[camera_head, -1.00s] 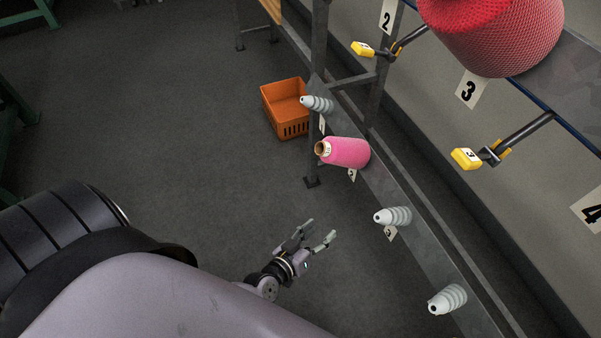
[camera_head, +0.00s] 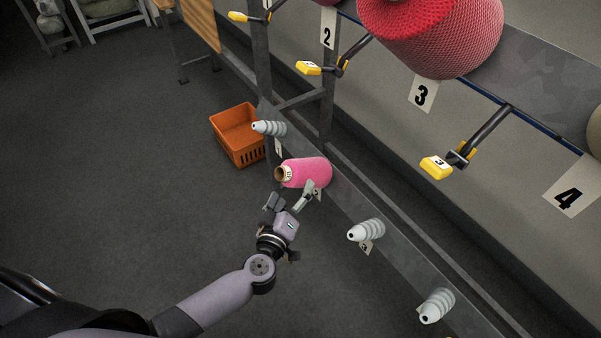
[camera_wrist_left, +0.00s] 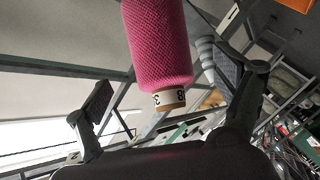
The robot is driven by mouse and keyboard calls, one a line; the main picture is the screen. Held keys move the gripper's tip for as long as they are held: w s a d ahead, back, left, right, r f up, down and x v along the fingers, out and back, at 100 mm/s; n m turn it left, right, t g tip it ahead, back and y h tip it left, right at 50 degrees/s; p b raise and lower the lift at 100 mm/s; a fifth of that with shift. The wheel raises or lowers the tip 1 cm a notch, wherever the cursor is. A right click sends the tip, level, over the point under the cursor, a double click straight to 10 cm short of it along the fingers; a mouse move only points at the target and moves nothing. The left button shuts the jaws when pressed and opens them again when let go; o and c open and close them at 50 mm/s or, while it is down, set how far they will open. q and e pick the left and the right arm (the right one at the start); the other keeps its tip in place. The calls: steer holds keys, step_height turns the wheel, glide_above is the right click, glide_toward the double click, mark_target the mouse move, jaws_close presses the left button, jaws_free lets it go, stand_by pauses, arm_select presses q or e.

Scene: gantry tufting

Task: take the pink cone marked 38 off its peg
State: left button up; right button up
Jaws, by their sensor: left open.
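The pink cone (camera_head: 308,172) sits on a peg of the grey rail, lying nearly level with its brown tube end toward the lower left. In the left wrist view the pink cone (camera_wrist_left: 157,45) hangs into the picture from the top, with a white band marked 38 near its tube end. My left gripper (camera_head: 288,197) is open just in front of and below the cone. In the left wrist view its two fingers (camera_wrist_left: 168,98) stand apart on either side of the cone's end, and I see no contact. The peg under the cone is hidden. My right gripper is not in view.
Bare grey ribbed pegs (camera_head: 366,231) stick out along the rail (camera_head: 400,255), on both sides of the cone. An orange basket (camera_head: 238,136) stands on the floor behind. A large red cone (camera_head: 435,35) and yellow-tipped arms (camera_head: 437,167) are above. The floor at left is clear.

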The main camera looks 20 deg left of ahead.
mark_target(301, 171)
arm_select(q)
steer(key=w, duration=0.5)
steer(key=w+f+b, duration=0.1)
steer(key=w, duration=0.2)
steer(key=shift+w, duration=0.1)
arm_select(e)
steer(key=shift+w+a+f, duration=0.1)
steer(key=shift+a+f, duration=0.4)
arm_select(q)
steer(key=shift+c, duration=0.5)
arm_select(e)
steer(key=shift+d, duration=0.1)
arm_select(q)
steer(key=shift+a, duration=0.1)
steer(key=c, duration=1.3)
steer(key=o, duration=0.7)
steer(key=shift+r, duration=0.1)
steer(key=c, duration=1.1)
steer(key=shift+r, duration=0.1)
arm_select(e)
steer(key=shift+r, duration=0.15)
